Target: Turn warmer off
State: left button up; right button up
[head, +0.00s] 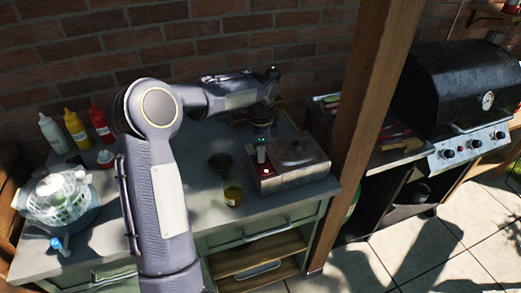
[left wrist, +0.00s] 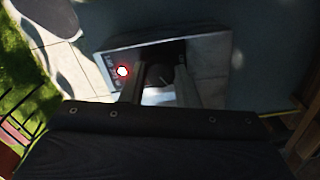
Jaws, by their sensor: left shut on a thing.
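The warmer (head: 304,172) is a low metal box with a round lid, standing on the grey-green counter. A red light (left wrist: 122,71) glows on its dark labelled panel in the left wrist view; a small red spot also shows on its front left in the head view. My left gripper (head: 262,146) reaches down over the warmer's left part. In the left wrist view its two fingers are on either side of a dark round knob (left wrist: 159,76), and it is shut on it. The exact finger contact is too dark to see. My right gripper is not in view.
A jar with yellow contents (head: 233,194) stands just left of the warmer. Squeeze bottles (head: 76,128) and a bowl with a basket (head: 62,195) are at the left. A wooden post (head: 372,90) rises right of the counter, with a grill (head: 460,90) beyond.

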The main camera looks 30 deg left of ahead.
pick_arm(q)
jog(key=shift+c, duration=0.2)
jog(key=n, duration=0.5)
jog(key=shift+n, duration=0.4)
jog(key=n, duration=0.5)
jog(key=shift+n, duration=0.3)
dwell(0.3)
jog(key=o, duration=1)
notch_tip(320, 180, up, 8)
jog(key=shift+f+b, duration=0.15)
jog(key=shift+b, duration=0.2)
